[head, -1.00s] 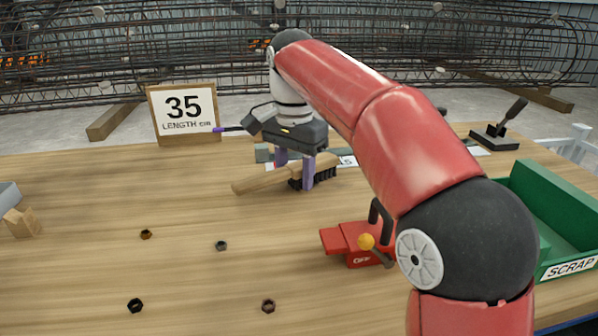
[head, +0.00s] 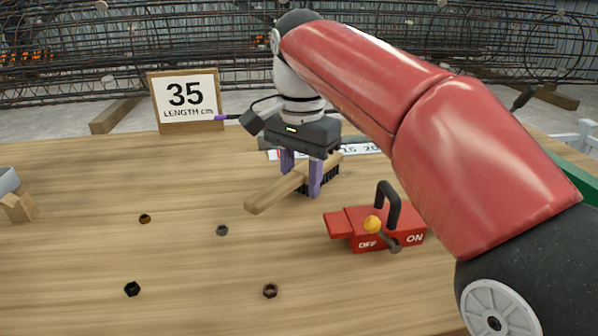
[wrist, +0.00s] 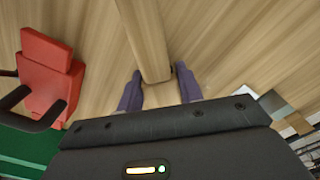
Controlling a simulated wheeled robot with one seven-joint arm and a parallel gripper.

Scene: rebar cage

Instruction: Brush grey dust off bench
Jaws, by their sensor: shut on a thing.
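My gripper (head: 302,176) has purple fingers and is shut on a brush (head: 275,192) with a pale wooden handle and dark bristles, over the back middle of the wooden bench (head: 80,245). The handle points to the front left in the head view, with the bristles at the back right. I cannot tell whether the bristles touch the bench. In the wrist view the handle (wrist: 148,35) runs up between the fingers, and the bristles are hidden. I cannot make out grey dust on the bench in either view.
A red switch box (head: 385,232) with a black handle stands right of the brush. A numbered strip (head: 370,151) lies behind it. A sign reading 35 (head: 186,101) stands at the back left. Several nuts (head: 222,230) lie at the left front. A green bin (head: 578,178) is partly hidden at right.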

